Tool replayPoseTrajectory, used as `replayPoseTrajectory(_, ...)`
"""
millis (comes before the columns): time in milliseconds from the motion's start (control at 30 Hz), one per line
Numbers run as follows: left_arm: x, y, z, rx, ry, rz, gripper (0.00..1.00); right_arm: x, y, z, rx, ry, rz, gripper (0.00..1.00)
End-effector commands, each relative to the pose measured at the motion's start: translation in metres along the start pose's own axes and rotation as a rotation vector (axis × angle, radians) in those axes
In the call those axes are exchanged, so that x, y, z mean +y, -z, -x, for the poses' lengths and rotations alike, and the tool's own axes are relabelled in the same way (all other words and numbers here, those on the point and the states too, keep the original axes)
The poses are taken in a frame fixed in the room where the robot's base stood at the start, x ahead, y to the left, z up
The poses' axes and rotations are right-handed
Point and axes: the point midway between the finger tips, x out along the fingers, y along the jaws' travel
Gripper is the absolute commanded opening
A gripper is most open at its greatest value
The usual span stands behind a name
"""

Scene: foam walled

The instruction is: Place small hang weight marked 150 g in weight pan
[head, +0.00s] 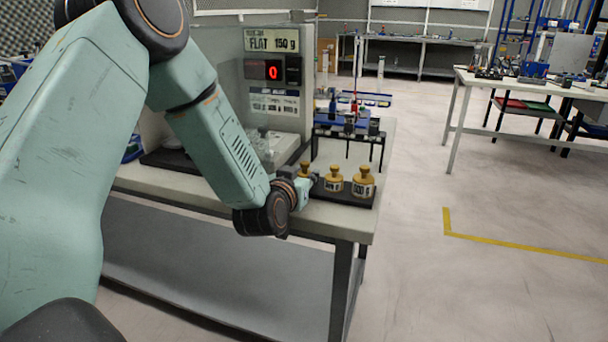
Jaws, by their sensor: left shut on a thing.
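Three brass knobbed weights stand in a row on a black tray (335,197) at the table's front right corner. The middle weight (333,180) and the right weight (363,184) carry pale labels, too small to read surely. The left weight (304,169) is mostly hidden behind my left gripper (311,179), with its knob and top showing. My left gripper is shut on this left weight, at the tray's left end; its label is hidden. I cannot make out a weight pan; my arm covers part of the bench. My right gripper is out of view.
A cabinet (273,85) behind my arm shows "FLAT 150 g" and a red 0. A dark rack (349,130) with several small items stands behind the weights. Another table (540,92) is at the right. The floor between is clear.

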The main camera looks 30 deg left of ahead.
Motion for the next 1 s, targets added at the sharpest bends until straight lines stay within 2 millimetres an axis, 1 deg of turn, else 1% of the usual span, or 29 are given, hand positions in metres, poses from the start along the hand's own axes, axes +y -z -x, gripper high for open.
replayPoseTrajectory(33, 0.000, -0.002, -0.001, 0.001, 0.000, -0.001, 0.00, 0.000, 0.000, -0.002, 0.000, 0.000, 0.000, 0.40)
replayPoseTrajectory(67, 0.000, -0.001, 0.000, 0.000, 0.000, 0.000, 0.33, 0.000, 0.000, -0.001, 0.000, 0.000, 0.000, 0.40)
replayPoseTrajectory(300, 0.000, -0.001, 0.000, 0.000, 0.000, 0.000, 0.53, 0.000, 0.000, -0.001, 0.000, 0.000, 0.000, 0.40)
replayPoseTrajectory(567, 0.000, -0.001, 0.000, 0.000, 0.000, 0.000, 0.53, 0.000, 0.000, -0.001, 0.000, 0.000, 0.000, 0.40)
replayPoseTrajectory(700, 0.000, 0.000, 0.000, 0.002, -0.001, 0.002, 0.53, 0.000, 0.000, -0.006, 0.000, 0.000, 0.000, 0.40)
replayPoseTrajectory(767, 0.000, 0.001, 0.008, -0.002, 0.000, 0.002, 0.53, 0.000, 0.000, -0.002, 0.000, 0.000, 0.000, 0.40)
replayPoseTrajectory(867, 0.000, 0.002, 0.025, -0.004, 0.000, 0.003, 0.53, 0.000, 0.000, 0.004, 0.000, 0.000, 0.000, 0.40)
replayPoseTrajectory(1000, -0.003, 0.009, 0.050, -0.002, 0.000, 0.005, 0.53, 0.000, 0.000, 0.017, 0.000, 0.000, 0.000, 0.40)
